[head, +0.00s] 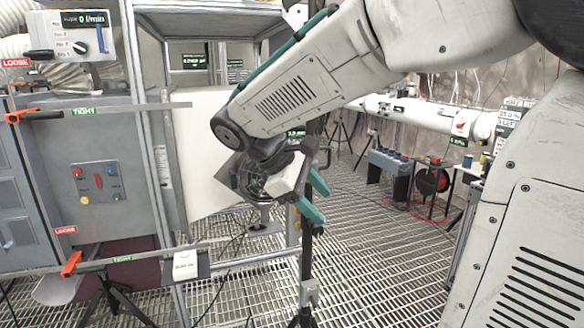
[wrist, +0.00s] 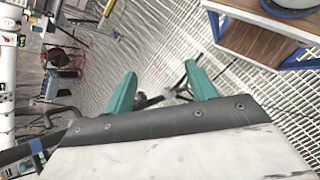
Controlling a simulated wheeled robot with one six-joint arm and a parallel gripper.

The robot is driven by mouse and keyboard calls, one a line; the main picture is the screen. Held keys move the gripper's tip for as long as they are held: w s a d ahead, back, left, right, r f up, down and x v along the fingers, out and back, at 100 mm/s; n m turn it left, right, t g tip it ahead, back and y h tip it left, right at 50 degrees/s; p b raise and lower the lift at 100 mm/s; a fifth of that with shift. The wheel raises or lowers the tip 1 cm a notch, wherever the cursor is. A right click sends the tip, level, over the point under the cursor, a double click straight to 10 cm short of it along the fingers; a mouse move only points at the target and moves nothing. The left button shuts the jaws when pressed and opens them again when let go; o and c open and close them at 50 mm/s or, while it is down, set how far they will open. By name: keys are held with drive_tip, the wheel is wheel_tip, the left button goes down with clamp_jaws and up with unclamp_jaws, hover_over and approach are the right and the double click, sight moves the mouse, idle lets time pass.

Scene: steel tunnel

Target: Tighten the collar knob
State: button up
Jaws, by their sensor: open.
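My gripper (head: 314,196) is in the middle of the head view, its two teal fingers apart with nothing between them. It is in front of or beside a dark upright pole (head: 307,252); I cannot tell whether they touch. A grey collar-like fitting (head: 310,292) sits low on the pole, and a small dark part (head: 318,230) sticks out just below the fingers. I cannot tell which of these is the collar knob. In the wrist view the open fingers (wrist: 161,90) point down at the grating, with a dark stand part (wrist: 150,101) showing beyond the gap.
A grey cabinet (head: 92,150) with coloured buttons and orange-handled bars marked LOOSE and TIGHT stands at left. A white curved panel (head: 205,150) is behind my gripper. A cable reel (head: 432,181) and a bench are at right. The grating floor (head: 380,265) is open at front right.

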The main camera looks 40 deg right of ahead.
drive_tip(key=w+d+f+n+g+h, duration=0.15)
drive_tip(key=w+n+h, duration=0.7)
drive_tip(key=w, duration=1.45)
drive_tip(key=shift+m+h, duration=0.75)
drive_tip(key=x, duration=0.7)
drive_tip(key=shift+w+d, duration=0.1)
drive_tip(key=c, duration=1)
